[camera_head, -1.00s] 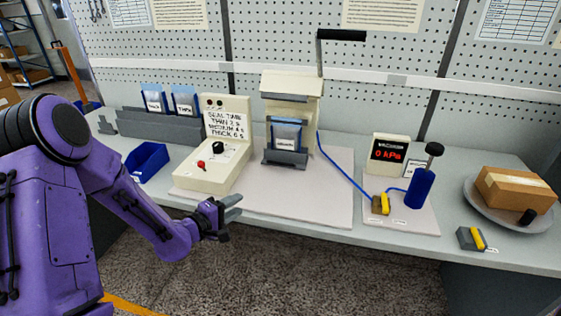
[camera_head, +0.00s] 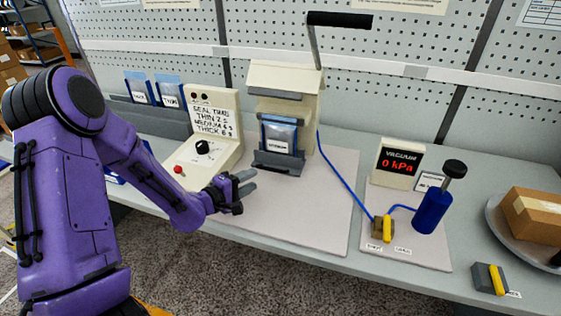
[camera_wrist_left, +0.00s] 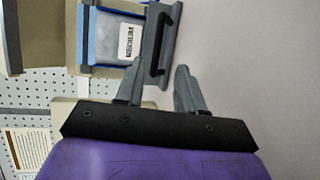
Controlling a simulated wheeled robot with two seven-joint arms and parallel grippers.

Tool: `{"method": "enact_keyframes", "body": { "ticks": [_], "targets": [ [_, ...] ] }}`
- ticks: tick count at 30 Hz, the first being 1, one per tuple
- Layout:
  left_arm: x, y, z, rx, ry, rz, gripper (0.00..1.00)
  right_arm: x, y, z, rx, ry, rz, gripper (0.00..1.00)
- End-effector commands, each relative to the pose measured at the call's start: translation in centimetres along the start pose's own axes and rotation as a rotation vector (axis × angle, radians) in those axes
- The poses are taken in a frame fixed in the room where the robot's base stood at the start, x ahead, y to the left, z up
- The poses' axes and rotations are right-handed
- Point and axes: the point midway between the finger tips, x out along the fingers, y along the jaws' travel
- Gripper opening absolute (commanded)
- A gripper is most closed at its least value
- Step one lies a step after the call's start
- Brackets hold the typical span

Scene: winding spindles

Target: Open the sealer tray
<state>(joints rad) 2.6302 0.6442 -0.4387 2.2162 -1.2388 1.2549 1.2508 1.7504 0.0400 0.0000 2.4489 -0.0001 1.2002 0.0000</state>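The sealer (camera_head: 285,78) is a beige machine on a pale board, with a crank-like lever (camera_head: 340,20) rising from it. A labelled blue-edged pouch (camera_head: 279,134) stands upright at its front. The grey sealer tray (camera_head: 278,163) is at its lower front. In the left wrist view, the tray front (camera_wrist_left: 152,62) shows a dark bar handle (camera_wrist_left: 167,40). My left gripper (camera_head: 246,181) is open and empty, in front of the tray. In the wrist view, its fingers (camera_wrist_left: 160,82) are apart and the handle appears beyond the gap. My right gripper is not in view.
A control box (camera_head: 212,130) with a knob and red button stands left of the sealer. A vacuum gauge (camera_head: 397,163), blue pump (camera_head: 433,208) and yellow-handled valve (camera_head: 383,229) are to the right. A blue hose (camera_head: 343,178) crosses the board. The board's front is clear.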

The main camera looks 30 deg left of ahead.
Motion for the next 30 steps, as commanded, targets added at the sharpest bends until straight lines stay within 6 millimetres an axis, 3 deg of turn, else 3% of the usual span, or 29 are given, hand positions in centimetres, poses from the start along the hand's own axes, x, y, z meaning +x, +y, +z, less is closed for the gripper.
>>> {"method": "enact_keyframes", "body": {
  "ticks": [4, 9, 15, 26, 30],
  "targets": [
    [1.8, 0.0, 0.0, 0.001, 0.0, 0.0, 0.38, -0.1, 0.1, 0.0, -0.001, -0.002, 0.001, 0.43],
    [5.9, 0.0, 0.1, 0.003, -0.002, -0.001, 0.38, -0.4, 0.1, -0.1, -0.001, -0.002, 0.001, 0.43],
    [9.4, 0.0, 0.0, 0.001, 0.0, -0.001, 0.38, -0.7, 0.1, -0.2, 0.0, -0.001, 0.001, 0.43],
    [10.4, 0.0, 0.0, -0.001, 0.0, 0.0, 0.38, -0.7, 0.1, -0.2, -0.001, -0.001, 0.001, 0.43],
    [10.4, 0.0, 0.0, -0.001, 0.0, 0.0, 0.0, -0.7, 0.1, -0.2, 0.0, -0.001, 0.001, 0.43]
  ]
}}
